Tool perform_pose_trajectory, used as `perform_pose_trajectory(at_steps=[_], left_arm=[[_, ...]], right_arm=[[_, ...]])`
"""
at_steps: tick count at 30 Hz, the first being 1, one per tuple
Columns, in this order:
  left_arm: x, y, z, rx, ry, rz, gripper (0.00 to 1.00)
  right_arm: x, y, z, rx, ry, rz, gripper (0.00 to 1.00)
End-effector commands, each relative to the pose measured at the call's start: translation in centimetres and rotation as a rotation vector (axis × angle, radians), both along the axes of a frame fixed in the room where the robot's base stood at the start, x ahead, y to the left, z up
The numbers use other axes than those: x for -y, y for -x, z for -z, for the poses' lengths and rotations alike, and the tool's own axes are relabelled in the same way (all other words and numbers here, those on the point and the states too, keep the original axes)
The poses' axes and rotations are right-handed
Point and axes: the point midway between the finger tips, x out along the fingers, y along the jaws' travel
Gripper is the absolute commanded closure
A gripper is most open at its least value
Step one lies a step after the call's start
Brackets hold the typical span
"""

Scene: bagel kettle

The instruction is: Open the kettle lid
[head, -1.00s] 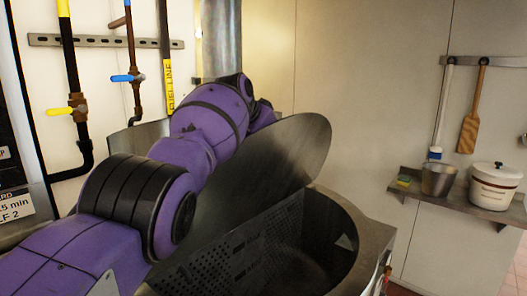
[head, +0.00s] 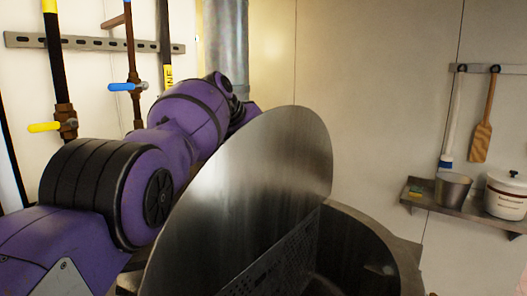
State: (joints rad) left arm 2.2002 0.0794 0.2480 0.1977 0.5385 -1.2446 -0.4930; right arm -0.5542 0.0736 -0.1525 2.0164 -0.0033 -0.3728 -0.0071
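The kettle lid (head: 262,190) is a round steel disc in the middle of the head view, standing steeply tilted up over the kettle. The kettle (head: 385,250) is a steel vessel below and to the right of it, with its opening partly in view. A perforated panel (head: 290,265) shows inside, partly behind the lid. My purple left arm comes in from the left and reaches behind the lid. Its gripper is hidden behind the lid and arm. My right gripper is not in the picture.
Pipes with a yellow valve handle (head: 43,127) and a blue valve handle (head: 122,87) run along the left wall. A shelf (head: 465,210) at the right holds a metal pot (head: 452,189) and a white lidded crock (head: 505,195). A wooden paddle (head: 482,135) hangs above it.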

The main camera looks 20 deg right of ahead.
Motion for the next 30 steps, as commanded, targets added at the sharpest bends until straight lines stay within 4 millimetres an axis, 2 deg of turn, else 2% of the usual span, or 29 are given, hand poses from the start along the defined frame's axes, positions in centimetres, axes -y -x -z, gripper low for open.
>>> perform_pose_trajectory(at_steps=[18,19,20,30], left_arm=[[0.15,0.32,0.32,-0.02,0.007,0.001,1.0],[0.15,0.33,0.31,-0.021,0.008,0.002,0.78],[0.16,0.33,0.31,-0.021,0.008,0.002,0.74],[0.15,0.29,0.16,-0.018,0.009,0.0,0.72]], right_arm=[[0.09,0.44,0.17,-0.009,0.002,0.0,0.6],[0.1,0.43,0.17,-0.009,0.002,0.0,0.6],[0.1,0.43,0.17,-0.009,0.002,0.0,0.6],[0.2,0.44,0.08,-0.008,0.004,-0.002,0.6]])
